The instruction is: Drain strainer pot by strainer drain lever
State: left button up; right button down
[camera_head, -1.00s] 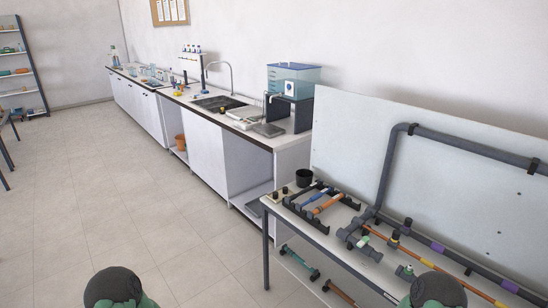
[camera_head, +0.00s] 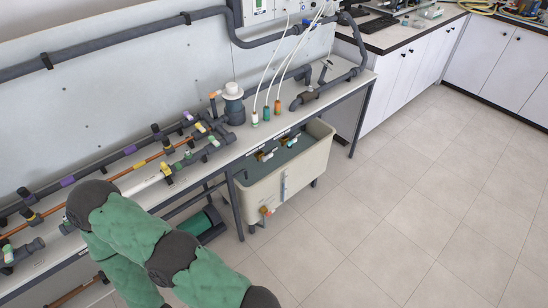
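A grey upright pot with a white cap (camera_head: 233,91), which looks like the strainer pot, stands on the pipe bench in the upper middle of the head view. A small orange-tipped lever (camera_head: 214,95) stands just left of it; I cannot tell for sure that this is the strainer drain lever. The foot of the pot joins grey pipe fittings. Green-covered arm links of mine cross the lower left, well short of the pot. Neither of my grippers shows in the view.
The bench carries grey pipes, an orange pipe (camera_head: 141,172) and several coloured valves. White hoses with green and orange ends (camera_head: 277,106) hang right of the pot. A beige water tank (camera_head: 284,182) stands under the bench. The floor (camera_head: 400,200) at right is clear.

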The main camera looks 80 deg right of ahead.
aim_at(265, 159)
jog(key=l+z, duration=0.15)
jog(key=z, duration=1.85)
jog(key=i+l+z, duration=0.45)
jog(key=i+l, duration=0.35)
jog(key=l, duration=0.15)
